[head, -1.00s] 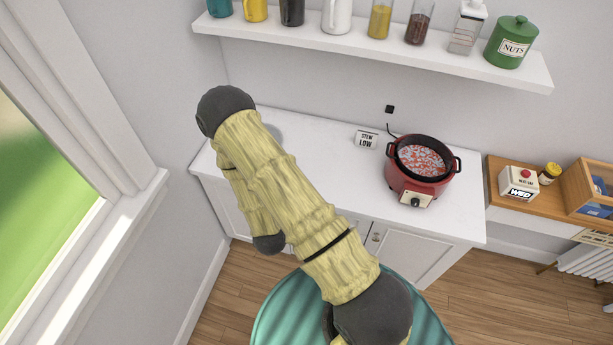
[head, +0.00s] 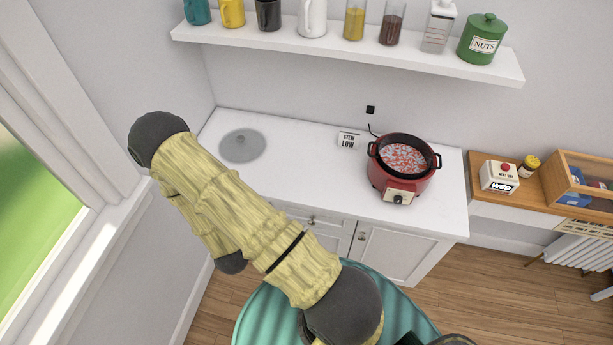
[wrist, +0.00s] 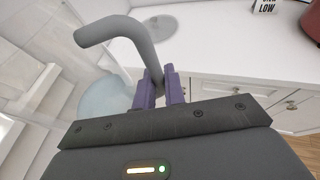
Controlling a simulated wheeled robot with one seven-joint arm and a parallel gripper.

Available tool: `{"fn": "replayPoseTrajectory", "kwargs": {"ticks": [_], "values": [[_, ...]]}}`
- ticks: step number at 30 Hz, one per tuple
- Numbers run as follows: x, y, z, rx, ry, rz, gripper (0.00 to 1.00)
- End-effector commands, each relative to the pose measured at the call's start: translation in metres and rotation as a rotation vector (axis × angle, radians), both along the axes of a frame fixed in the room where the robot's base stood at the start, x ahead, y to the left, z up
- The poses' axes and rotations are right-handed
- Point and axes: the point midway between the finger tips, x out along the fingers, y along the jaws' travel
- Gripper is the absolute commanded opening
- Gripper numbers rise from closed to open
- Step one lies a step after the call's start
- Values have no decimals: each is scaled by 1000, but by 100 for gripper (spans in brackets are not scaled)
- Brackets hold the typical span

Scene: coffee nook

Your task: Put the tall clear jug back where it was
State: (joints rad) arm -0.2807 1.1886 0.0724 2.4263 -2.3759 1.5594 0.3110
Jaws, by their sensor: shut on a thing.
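My gripper (wrist: 160,84) shows in the wrist view with its purple fingers shut on a thick grey curved handle. A pale, see-through rounded body (wrist: 104,98) shows behind and below the handle. I take the two as the tall clear jug, held off the counter. Most of the jug is hidden behind my gripper, so its contents and tilt cannot be told. In the head view my arm spans the left and middle. The jug cannot be made out there.
A wall shelf (head: 350,53) holds mugs, jars, a white-topped clear container (head: 438,28) and a green nuts jar (head: 482,40).

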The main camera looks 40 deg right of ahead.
Motion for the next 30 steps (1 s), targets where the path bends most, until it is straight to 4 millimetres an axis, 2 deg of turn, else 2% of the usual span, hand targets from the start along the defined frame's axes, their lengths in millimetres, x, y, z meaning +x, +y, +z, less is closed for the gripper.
{"fn": "replayPoseTrajectory", "kwargs": {"ticks": [5,8,11,16,20,24,27,30], "values": [[4,-8,-4,-4,-4,-21,0],[13,-30,-12,-12,-5,-75,0],[24,-66,-24,-25,-6,-159,0],[40,-149,-40,-39,-3,-346,0],[41,-216,-47,-36,0,-484,0],[33,-283,-50,-25,0,-618,0],[26,-317,-47,-16,-1,-683,0],[21,-336,-44,-8,-1,-719,0]]}}
